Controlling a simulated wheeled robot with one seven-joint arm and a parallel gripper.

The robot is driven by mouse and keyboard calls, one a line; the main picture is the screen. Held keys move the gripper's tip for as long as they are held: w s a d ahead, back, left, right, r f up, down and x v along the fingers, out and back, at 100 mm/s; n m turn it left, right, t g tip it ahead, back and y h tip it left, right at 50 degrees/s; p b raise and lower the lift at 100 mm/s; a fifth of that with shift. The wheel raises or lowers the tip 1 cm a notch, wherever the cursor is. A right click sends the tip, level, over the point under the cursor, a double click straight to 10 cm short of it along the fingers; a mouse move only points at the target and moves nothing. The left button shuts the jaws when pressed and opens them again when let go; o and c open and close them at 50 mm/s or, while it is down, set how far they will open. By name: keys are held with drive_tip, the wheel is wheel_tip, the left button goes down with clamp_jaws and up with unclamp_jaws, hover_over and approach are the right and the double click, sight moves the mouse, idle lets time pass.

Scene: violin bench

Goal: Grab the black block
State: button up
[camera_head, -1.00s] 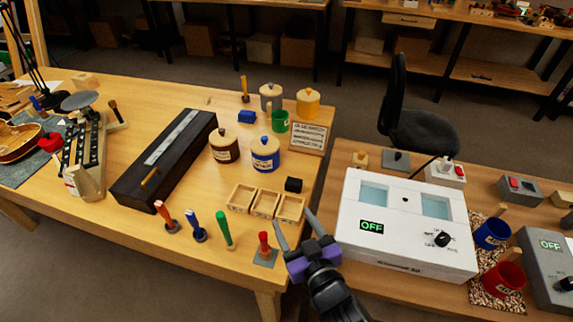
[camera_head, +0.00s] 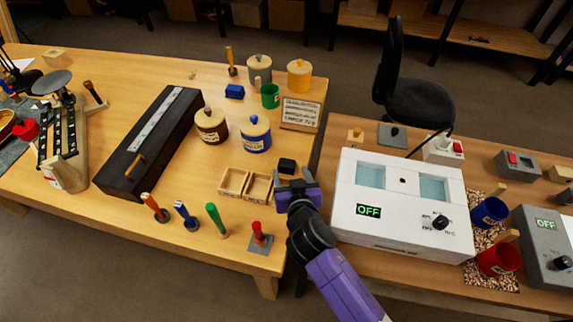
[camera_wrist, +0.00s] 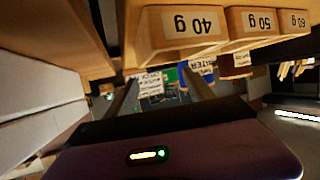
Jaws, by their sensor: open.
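The small black block (camera_head: 287,165) lies on the wooden workbench, just behind the row of small wooden trays. My gripper (camera_head: 294,176) is in front of the block in the head view, close to it, with its fingers pointing away from me. It is open and holds nothing. Whether a finger touches the block cannot be told. In the wrist view the two fingers (camera_wrist: 162,95) stand apart, and I cannot make out the block there.
Wooden trays (camera_head: 233,182) stand left of my gripper, the nearest partly hidden by it; they also show overhead in the wrist view (camera_wrist: 180,28). A red-handled tool (camera_head: 259,237) is in front. A white machine (camera_head: 400,232) stands right.

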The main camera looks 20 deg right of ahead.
sight(287, 163)
drive_tip(key=shift+p+x, duration=0.55)
drive_tip(key=shift+x, duration=2)
drive_tip(key=shift+a, duration=0.15)
drive_tip(key=shift+c, duration=0.2)
drive_tip(key=c, duration=1)
drive_tip(key=shift+r, duration=0.1)
drive_tip(key=shift+c, duration=0.2)
